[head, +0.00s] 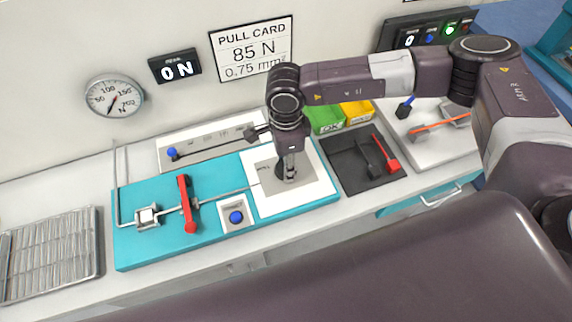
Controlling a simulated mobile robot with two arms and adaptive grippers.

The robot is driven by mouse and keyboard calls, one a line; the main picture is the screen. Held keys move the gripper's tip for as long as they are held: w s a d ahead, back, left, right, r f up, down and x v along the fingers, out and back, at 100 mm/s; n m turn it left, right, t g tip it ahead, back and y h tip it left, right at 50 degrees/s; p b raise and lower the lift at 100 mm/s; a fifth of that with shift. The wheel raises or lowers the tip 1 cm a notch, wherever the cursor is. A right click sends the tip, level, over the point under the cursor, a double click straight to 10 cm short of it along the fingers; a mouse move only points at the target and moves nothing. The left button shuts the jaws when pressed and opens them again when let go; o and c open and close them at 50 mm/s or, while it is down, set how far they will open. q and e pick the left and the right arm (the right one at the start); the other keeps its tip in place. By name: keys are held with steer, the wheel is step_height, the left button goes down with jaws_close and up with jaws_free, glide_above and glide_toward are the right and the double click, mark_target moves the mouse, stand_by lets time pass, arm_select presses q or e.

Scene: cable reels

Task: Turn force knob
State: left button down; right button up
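My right arm comes in from the right, and its gripper (288,172) points down at the white plate (310,190) at the right end of the teal fixture (140,244). A grey round part (280,189) shows at the fingertips; I cannot tell whether the fingers touch or grip it. A blue knob (236,217) sits on a small white panel left of the gripper and apart from it; its label is too small to read. Which part is the force knob is not clear. A round gauge (115,96) marked N hangs on the wall. My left gripper is not in view.
A red-handled clamp (188,204) stands on the fixture. Behind it lies a grey panel with a blue-ended lever (172,152). A slotted metal tray (98,272) is at left. Green and yellow bins (356,111) and a dark tray (345,158) are at right.

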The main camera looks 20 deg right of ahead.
steer(key=m+b, duration=0.4)
steer(key=b, duration=0.1)
steer(key=m+b, duration=0.4)
steer(key=b, duration=0.1)
steer(key=shift+f+m, duration=0.2)
steer(key=shift+m, duration=0.1)
steer(key=m+b, duration=0.2)
steer(key=m, duration=0.1)
steer(key=shift+r+b, duration=0.15)
steer(key=shift+b, duration=0.2)
steer(key=shift+r+m, duration=0.1)
steer(key=shift+m, duration=0.3)
steer(key=shift+w, duration=0.1)
steer(key=o, duration=1.2)
steer(key=shift+c, duration=0.2)
step_height(320, 180, up, 12)
